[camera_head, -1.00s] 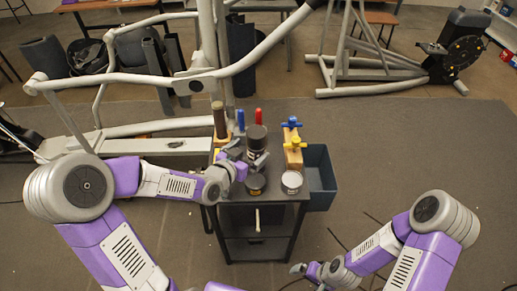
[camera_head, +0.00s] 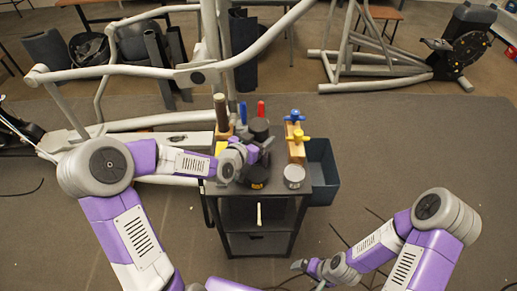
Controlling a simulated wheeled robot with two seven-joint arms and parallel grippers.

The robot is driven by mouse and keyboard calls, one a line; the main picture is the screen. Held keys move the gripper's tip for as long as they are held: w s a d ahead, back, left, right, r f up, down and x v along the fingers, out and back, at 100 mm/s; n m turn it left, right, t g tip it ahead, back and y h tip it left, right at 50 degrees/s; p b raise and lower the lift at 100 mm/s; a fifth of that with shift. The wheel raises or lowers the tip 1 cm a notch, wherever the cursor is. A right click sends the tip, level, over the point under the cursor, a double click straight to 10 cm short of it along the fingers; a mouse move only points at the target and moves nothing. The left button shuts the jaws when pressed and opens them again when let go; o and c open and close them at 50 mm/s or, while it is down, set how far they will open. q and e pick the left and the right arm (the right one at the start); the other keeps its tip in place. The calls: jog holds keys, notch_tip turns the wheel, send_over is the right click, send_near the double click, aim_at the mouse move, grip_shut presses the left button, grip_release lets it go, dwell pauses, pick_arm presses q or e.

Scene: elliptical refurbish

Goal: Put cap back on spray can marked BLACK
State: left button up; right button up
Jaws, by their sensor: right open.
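A dark cylindrical can (camera_head: 258,127), which looks like the spray can, stands on the small black cart, its lower part hidden by my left gripper. I cannot read its marking. My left gripper (camera_head: 262,150) reaches over the cart from the left, in front of the can; whether it touches or holds it is unclear. A dark round container (camera_head: 256,178) stands at the cart's front; I cannot make out a separate cap. My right gripper (camera_head: 308,267) is open and empty, low over the floor, right of the cart's front.
A silver-lidded tin (camera_head: 294,176) stands front right on the cart (camera_head: 280,197). A wooden piece with blue and yellow clamps (camera_head: 295,140) is behind it. Blue (camera_head: 243,112) and red (camera_head: 261,108) handles stand at the back. A blue-grey bin (camera_head: 322,172) hangs at the right. Elliptical frame bars stand behind.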

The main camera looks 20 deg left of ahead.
pick_arm(q)
jog(key=c, duration=1)
jog(key=shift+r, duration=0.1)
